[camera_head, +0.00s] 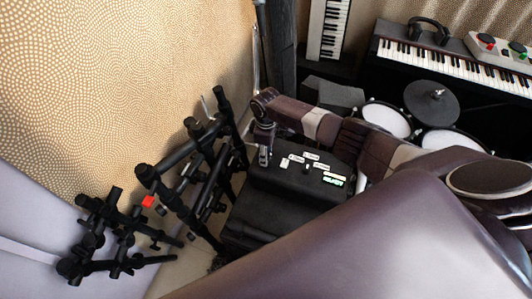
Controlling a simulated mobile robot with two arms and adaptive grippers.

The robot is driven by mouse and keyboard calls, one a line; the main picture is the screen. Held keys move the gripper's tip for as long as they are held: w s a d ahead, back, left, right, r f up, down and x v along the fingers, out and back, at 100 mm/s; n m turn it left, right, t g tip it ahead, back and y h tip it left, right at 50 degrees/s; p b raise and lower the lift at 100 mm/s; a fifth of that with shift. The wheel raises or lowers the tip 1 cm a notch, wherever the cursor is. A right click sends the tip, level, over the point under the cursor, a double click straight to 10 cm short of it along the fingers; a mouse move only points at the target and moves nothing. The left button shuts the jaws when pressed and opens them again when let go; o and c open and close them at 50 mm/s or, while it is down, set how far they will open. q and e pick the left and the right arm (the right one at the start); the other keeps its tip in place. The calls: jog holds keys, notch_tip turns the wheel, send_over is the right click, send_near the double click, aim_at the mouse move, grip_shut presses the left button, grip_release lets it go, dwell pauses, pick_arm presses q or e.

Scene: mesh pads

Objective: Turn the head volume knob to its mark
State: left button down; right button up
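A black drum module (271,183) with small white labels (312,157) and a lit green display (334,181) sits at the middle of the head view. My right arm comes in from the right and passes above the module's far side. My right gripper (264,157) points down at the module's far left corner; I cannot tell whether it touches it. Its fingers are small and close together, and whether they are open or shut is unclear. I cannot make out the head volume knob or its mark. My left gripper is not in view.
Black rack stands (178,201) with clamps stand left of the module, close to my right gripper. A red piece (148,201) is on them. Mesh drum pads (388,119), a cymbal pad (431,103) and a keyboard (455,66) with headphones (429,30) are at the back right.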

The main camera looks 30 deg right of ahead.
grip_shut()
